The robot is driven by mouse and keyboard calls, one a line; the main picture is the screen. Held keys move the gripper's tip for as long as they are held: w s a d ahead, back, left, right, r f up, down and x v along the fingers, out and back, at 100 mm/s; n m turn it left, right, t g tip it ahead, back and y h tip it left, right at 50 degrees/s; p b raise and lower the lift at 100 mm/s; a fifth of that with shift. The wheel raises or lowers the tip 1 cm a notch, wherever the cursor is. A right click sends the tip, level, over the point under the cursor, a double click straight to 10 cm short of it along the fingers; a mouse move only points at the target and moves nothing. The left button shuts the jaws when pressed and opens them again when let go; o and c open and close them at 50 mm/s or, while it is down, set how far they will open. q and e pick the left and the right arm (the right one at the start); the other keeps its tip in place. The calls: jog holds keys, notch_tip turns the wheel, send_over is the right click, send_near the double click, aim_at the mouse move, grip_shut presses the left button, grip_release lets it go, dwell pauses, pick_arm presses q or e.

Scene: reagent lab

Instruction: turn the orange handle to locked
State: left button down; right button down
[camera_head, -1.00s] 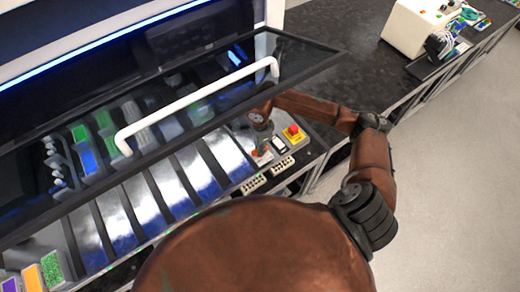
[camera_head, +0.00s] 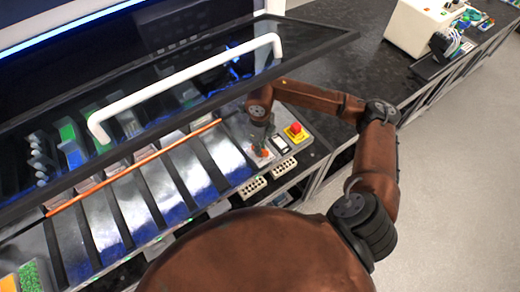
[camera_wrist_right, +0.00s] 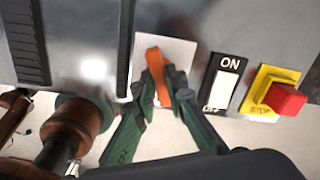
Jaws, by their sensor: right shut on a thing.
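The orange handle (camera_wrist_right: 157,72) sits on a white square plate (camera_wrist_right: 178,52) on the console panel in the right wrist view. My right gripper (camera_wrist_right: 163,88) has its green fingers closed around the handle, one on each side. The handle stands roughly along the fingers, slightly tilted. In the head view my right gripper (camera_head: 262,143) is at the panel, and only a small bit of the orange handle (camera_head: 264,153) shows below it. No lock marking is readable. My left gripper is not in view.
An ON switch (camera_wrist_right: 221,82) and a red stop button (camera_wrist_right: 285,98) on yellow sit right of the handle. A glass panel with a white bar (camera_head: 190,84) slants above the console. An orange strip (camera_head: 130,168) runs under it. Sockets (camera_head: 252,187) line the console's front.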

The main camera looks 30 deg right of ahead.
jog(key=m+b, duration=0.2)
jog(key=m, duration=0.2)
jog(key=shift+m, duration=0.4)
dwell(0.4)
jog(key=c, duration=2)
grip_release()
jog(key=shift+o, duration=0.2)
jog(key=shift+r, duration=0.15)
notch_tip(320, 180, up, 12)
